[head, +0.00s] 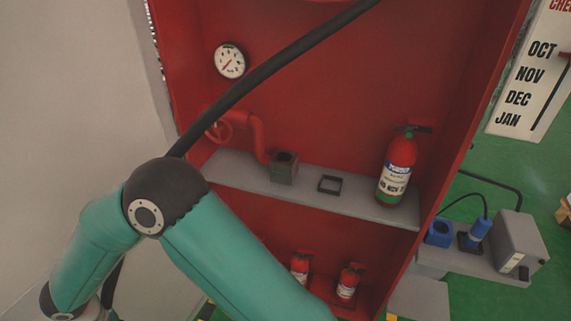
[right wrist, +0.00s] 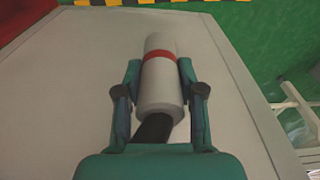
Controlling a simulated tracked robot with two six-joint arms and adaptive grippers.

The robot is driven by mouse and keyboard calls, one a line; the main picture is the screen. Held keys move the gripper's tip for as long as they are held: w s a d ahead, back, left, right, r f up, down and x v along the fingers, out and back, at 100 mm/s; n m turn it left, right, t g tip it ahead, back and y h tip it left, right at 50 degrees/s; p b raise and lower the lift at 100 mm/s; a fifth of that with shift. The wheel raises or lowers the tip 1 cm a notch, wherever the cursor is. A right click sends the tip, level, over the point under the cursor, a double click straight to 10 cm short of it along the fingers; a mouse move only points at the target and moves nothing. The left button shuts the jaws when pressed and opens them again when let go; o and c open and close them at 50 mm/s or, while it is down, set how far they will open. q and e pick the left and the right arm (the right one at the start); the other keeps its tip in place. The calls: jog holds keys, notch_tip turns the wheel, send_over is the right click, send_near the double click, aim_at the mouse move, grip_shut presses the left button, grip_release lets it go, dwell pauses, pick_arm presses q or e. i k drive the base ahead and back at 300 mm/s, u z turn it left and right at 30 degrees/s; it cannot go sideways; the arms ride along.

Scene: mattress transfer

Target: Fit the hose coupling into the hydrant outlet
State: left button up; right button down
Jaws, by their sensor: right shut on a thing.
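The hose coupling (right wrist: 159,92) is a white cylinder with a red band near its far end. In the right wrist view my right gripper (right wrist: 160,72) is shut on it, one finger on each side, and the black hose (right wrist: 153,128) leaves its near end. In the head view the hydrant outlet (head: 284,170) is a dark block with a round opening on top, at the end of a red pipe (head: 258,138) on the grey shelf. The coupling and both grippers are outside the head view; my left gripper is in neither view.
A black square frame (head: 330,185) and a red extinguisher (head: 397,168) stand on the shelf (head: 230,177) in the red cabinet. A black hose (head: 270,75) crosses diagonally in front. Right of the cabinet are a grey box (head: 518,243) and blue plug (head: 480,229).

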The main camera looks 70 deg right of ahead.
aim_at(284, 166)
jog(key=z, duration=0.1)
jog(key=k, duration=0.95)
jog(key=z, duration=1.05)
jog(key=i, duration=0.5)
jog(key=u, duration=0.3)
